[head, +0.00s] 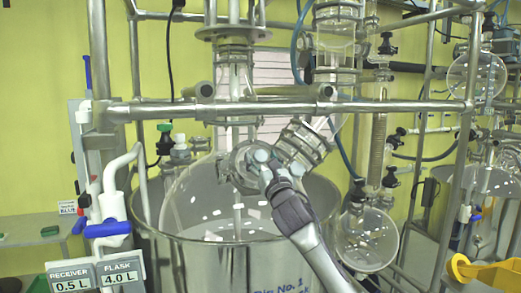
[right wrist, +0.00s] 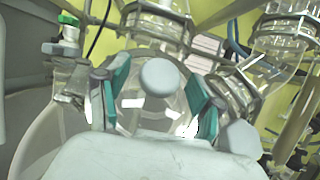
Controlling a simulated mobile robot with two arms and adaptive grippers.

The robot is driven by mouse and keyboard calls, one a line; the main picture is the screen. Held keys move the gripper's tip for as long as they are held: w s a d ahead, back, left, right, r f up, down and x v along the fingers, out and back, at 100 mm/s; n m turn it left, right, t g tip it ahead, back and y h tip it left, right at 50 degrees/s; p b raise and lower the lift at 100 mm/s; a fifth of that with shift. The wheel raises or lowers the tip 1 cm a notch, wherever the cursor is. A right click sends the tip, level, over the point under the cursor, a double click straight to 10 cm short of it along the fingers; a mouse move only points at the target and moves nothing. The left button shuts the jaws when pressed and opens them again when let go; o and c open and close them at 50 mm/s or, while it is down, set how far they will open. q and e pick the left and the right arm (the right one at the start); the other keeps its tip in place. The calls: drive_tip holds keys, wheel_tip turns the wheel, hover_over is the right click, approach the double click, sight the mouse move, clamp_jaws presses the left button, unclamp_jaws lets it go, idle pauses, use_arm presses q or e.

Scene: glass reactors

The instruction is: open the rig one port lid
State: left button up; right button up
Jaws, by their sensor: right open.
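Rig one is the large glass vessel (head: 190,200) inside a grey metal pot (head: 215,262) marked "No. 1". Its port lid has a round grey knob (right wrist: 160,77), seen in the middle of the right wrist view. My right gripper (head: 264,168) reaches up from the lower right to the round port on the vessel's top in the head view. In the right wrist view its teal-padded fingers (right wrist: 158,98) are open, one on each side of the knob, with gaps visible. In the head view the gripper largely hides the lid. My left gripper is not in view.
A metal frame bar (head: 380,106) crosses above the port. A clamped glass neck (head: 303,143) stands close to the right of the gripper. A green-capped fitting (head: 165,135) is to the left. A round glass flask (head: 366,240) hangs at the right.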

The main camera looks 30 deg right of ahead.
drive_tip(key=shift+w+d+r, duration=0.15)
drive_tip(key=shift+w+r, duration=0.1)
drive_tip(key=shift+w, duration=0.35)
clamp_jaws()
